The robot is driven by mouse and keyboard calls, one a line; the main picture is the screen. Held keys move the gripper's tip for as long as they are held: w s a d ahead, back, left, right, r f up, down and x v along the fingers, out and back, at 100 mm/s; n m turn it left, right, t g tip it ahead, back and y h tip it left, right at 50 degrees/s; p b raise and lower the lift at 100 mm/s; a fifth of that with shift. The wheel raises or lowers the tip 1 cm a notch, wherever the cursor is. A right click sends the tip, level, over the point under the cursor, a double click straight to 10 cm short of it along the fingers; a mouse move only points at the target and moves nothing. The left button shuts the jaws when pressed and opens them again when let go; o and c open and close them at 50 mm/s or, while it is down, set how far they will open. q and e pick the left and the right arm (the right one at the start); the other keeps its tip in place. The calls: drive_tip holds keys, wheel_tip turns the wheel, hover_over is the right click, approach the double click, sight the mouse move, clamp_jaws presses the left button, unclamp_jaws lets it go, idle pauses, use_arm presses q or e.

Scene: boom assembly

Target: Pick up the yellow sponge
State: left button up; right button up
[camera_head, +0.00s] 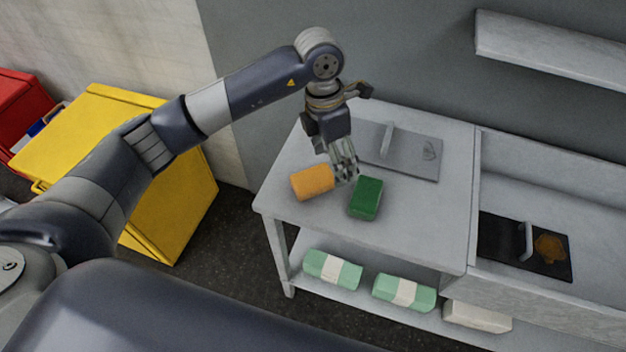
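The yellow sponge (312,182), orange-yellow in colour, lies near the left front edge of the grey table. My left gripper (346,176) points down, with its fingertips at the right end of the yellow sponge, between it and a green sponge (366,198). The fingers look close together, but I cannot tell how far apart they are or whether they touch the sponge. The yellow sponge shows almost whole. My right gripper is not in view.
The table (425,225) is clear on its right side. A grey plate with a handle (425,162) lies behind the gripper. A dark tray (500,238) is in the recess at right. Wrapped packs (332,270) lie on the lower shelf. A yellow bin (185,215) stands at left.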

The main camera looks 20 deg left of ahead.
use_arm(q)
drive_tip(key=w+a+y, duration=0.1)
drive_tip(key=a+y, duration=0.1)
drive_tip(key=a, duration=0.2)
drive_tip(key=p, duration=0.2)
hover_over(313, 177)
drive_tip(key=f, duration=0.4)
drive_tip(key=shift+w+d, duration=0.15)
drive_tip(key=shift+d, duration=0.15)
drive_tip(key=shift+f, duration=0.3)
drive_tip(key=f, duration=0.1)
drive_tip(key=f+p, duration=0.1)
drive_tip(key=f, duration=0.1)
drive_tip(key=f+p, duration=0.1)
drive_tip(key=shift+a+f, duration=0.3)
drive_tip(key=shift+f, duration=0.4)
drive_tip(key=shift+c, duration=0.2)
drive_tip(key=c, duration=1)
